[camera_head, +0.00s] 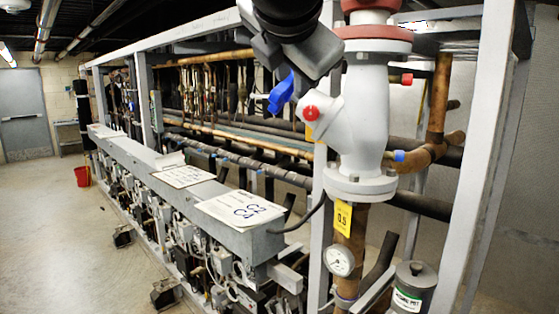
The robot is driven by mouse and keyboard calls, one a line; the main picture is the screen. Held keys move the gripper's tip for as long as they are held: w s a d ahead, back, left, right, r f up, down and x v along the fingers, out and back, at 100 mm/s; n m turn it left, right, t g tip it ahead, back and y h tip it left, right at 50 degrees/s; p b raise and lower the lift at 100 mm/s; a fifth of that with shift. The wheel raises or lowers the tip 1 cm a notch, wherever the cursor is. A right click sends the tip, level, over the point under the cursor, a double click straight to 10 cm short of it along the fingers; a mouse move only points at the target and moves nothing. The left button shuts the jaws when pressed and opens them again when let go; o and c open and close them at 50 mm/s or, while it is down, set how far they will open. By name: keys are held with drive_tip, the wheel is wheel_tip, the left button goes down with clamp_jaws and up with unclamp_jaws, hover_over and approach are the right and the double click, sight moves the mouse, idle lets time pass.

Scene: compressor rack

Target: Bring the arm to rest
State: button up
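My gripper (292,62) hangs in from the top edge, with a black wrist above grey parts. It is just above a blue handle (281,94), near the white valve body (362,115). I cannot tell whether it touches the handle or whether its fingers are open or shut. Nothing held can be made out.
The white valve with a red knob (310,113) stands close below my arm. A grey frame post (487,150) stands at right. A long grey rack beam (240,225) carries paper sheets. A red bucket (83,176) stands far left. The left floor is mostly clear.

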drive_tip(key=s+d+f+m+g, duration=0.2)
drive_tip(key=s+d+f+m, duration=0.2)
drive_tip(key=f, duration=0.7)
drive_tip(key=s+d+f+m+g, duration=0.3)
drive_tip(key=s+f+m, duration=0.5)
drive_tip(key=f+m, duration=0.4)
drive_tip(key=s+d+f+m+g+y, duration=0.1)
drive_tip(key=s+d+f+m, duration=0.4)
drive_tip(key=f+m, duration=0.5)
wheel_tip(320, 180, down, 2)
drive_tip(key=shift+s+f+g, duration=0.25)
drive_tip(key=shift+s+g, duration=0.15)
drive_tip(key=shift+g, duration=0.3)
